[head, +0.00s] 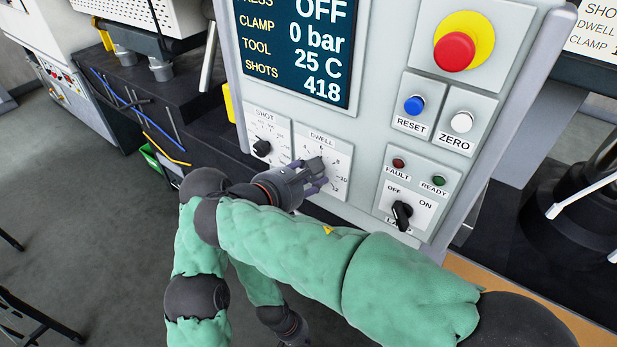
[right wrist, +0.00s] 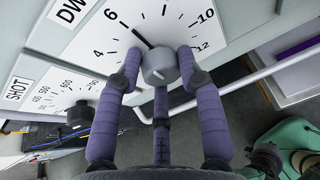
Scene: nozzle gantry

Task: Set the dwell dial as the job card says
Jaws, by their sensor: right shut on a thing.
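The dwell dial (head: 336,160) is a white scale marked 4 to 12 on the panel. Its grey knob (right wrist: 158,68) sits between the purple fingers of my right gripper (right wrist: 160,75), which is shut on it. In the right wrist view the dark pointer line runs up and left, near the 6. In the head view my right gripper (head: 312,177) covers part of the dial. The job card (head: 596,28) is cut off at the top right; SHO, DWELL and CLAMP show, but the dwell value does not. My left gripper (head: 296,338) is low, partly cut off, its fingers unclear.
The shot dial (head: 262,147) is just left of the dwell dial. A black OFF/ON switch (head: 402,214), blue reset button (head: 414,105), white zero button (head: 461,122) and red emergency button (head: 454,51) are to the right. A screen (head: 297,45) is above.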

